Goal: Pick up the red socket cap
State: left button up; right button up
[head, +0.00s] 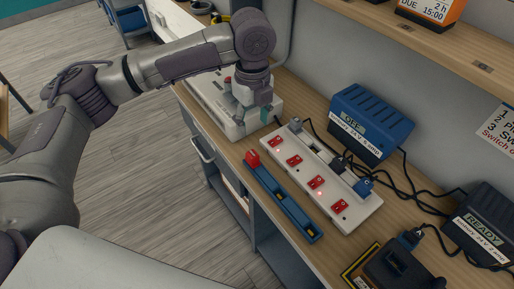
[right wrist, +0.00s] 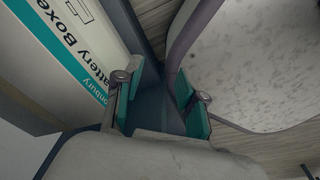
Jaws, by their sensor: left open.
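My left gripper (head: 251,117) points down, open, over the white box behind the cap. It appears apart from the cap, with nothing seen between its fingers. My right gripper (right wrist: 160,92) shows in the right wrist view with its two teal-padded fingers apart and nothing between them. The cap is not in that view.
A white power strip (head: 366,210) with red switches and plugs lies beside the holder. Blue (head: 380,122) and dark (head: 487,219) chargers with cables stand behind it. The white box (head: 204,88) is under my left gripper. A battery box (right wrist: 50,70) is near my right gripper.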

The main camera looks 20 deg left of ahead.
pick_arm(q)
send_over(252, 153)
jog(key=s, duration=0.1)
jog(key=f, duration=0.5)
jog(key=shift+s+d+f, duration=0.1)
jog(key=shift+d+f, duration=0.1)
jog(key=shift+f, duration=0.1)
jog(key=shift+w+f, duration=0.2)
jog(key=shift+f, duration=1)
jog(key=f, duration=0.4)
jog(key=shift+w+a+f+p, duration=0.15)
jog(key=shift+w+p, duration=0.2)
jog(key=shift+f, duration=0.35)
grip_shut()
pick_arm(e)
jog(key=s, duration=0.2)
jog(key=shift+s+a+r, duration=0.1)
jog(key=shift+s+r, duration=0.25)
jog(key=shift+s, duration=0.05)
